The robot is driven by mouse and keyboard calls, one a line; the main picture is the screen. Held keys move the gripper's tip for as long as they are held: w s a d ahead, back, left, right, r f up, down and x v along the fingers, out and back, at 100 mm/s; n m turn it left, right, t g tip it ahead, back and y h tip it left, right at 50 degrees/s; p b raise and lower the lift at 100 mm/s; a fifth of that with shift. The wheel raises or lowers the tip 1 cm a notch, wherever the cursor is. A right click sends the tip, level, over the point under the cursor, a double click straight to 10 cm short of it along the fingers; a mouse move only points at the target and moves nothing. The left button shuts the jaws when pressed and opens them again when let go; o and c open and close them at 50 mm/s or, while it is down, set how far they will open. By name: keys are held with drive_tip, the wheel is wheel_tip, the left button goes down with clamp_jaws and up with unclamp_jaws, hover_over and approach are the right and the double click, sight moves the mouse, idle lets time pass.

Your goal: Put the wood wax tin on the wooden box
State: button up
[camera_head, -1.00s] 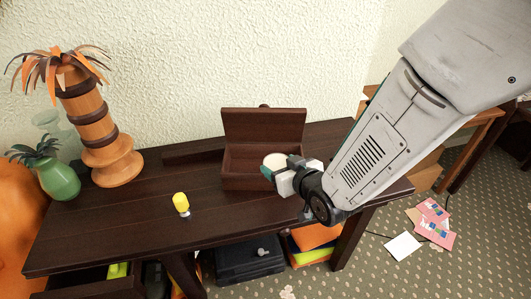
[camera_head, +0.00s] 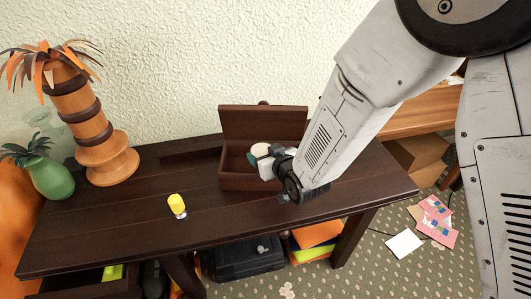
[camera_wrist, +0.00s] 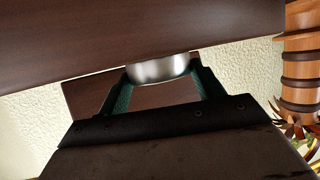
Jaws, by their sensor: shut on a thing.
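The wooden box (camera_head: 233,181) is dark brown and stands on the dark table with its lid (camera_head: 262,123) raised at the back. The wood wax tin (camera_head: 259,148) shows a pale round top at the box's open front part. My gripper (camera_head: 262,160) is shut on it from the right. In the wrist view the silvery tin (camera_wrist: 158,69) sits between the green fingers of my gripper (camera_wrist: 160,80). The fingers and wrist hide part of the tin and of the box's right side. I cannot tell whether the tin touches the box.
The dark table (camera_head: 120,235) has free room at its front left. A yellow-topped bulb-like item (camera_head: 177,205) stands there. A wooden palm ornament (camera_head: 100,145) and a green vase (camera_head: 52,180) stand at the left. A dark strip (camera_head: 190,150) lies behind, left of the box.

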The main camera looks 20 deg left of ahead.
drive_tip(key=shift+f, duration=0.55)
drive_tip(key=o, duration=1.1)
drive_tip(key=shift+r, duration=0.3)
drive_tip(key=v, duration=1.2)
drive_tip(key=shift+r, duration=0.2)
